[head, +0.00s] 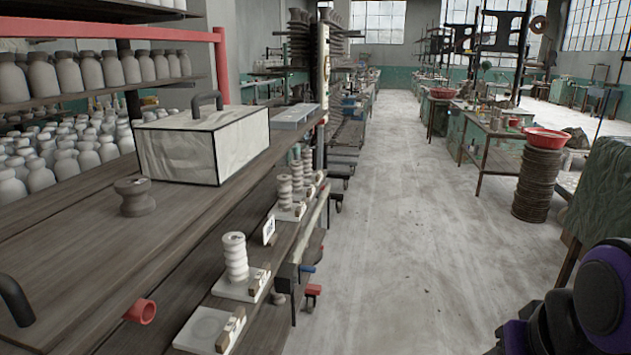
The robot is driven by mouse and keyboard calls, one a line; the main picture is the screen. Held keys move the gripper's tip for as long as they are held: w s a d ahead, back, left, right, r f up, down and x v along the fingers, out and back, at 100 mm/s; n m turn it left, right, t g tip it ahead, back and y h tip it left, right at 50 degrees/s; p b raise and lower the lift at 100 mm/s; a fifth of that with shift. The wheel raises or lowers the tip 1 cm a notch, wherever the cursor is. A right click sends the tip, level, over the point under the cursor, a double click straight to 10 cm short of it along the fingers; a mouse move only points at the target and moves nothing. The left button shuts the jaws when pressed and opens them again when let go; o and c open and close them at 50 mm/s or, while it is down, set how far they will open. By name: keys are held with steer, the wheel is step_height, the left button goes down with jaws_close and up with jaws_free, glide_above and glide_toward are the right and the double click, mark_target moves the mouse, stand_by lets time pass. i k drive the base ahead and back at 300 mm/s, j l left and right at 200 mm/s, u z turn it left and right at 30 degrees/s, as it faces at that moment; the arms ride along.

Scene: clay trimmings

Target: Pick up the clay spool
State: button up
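A grey-brown clay spool (135,198) stands upright on the wooden shelf top at the left in the head view, with a wide rim, narrow waist and wide base. It stands in front of a white box with a dark handle and apart from it. My gripper is not in view. Only a purple and black part of my arm shows at the lower right corner, far from the spool.
The white box (204,143) stands close behind the spool. A red ring-like piece (141,311) and a dark handle (15,300) are nearer. White ribbed stacks (236,258) stand on a lower ledge. Bottles fill the left racks. The floor aisle (400,220) is clear.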

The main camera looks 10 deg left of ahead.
mark_target(137, 202)
steer(key=i+u, duration=0.15)
steer(key=u, duration=1.05)
